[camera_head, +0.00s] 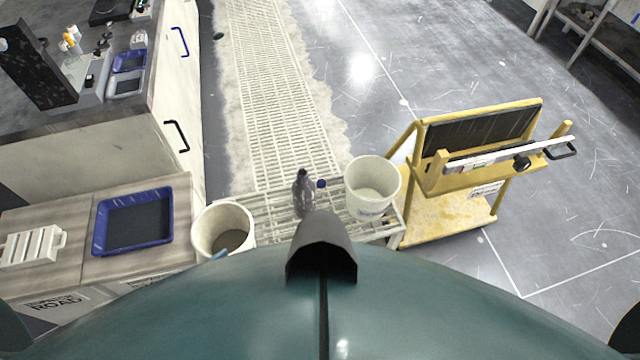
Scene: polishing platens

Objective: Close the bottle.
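A small grey, see-through bottle (304,196) stands upright between two white buckets, just beyond the front of my own body. Its top looks dark and narrow; I cannot tell whether the mouth is open or covered. A small round blue piece, perhaps a cap (321,184), shows just right of the bottle's shoulder. I cannot tell whether it touches the bottle or lies apart. Neither of my grippers is in view; only dark parts of my body show at the lower left and right edges.
A white bucket (224,230) stands left of the bottle, another white bucket (372,188) right of it. A blue tray (133,222) lies on the left bench. A yellow cart (447,218) stands at the right. The grey floor beyond is mostly clear.

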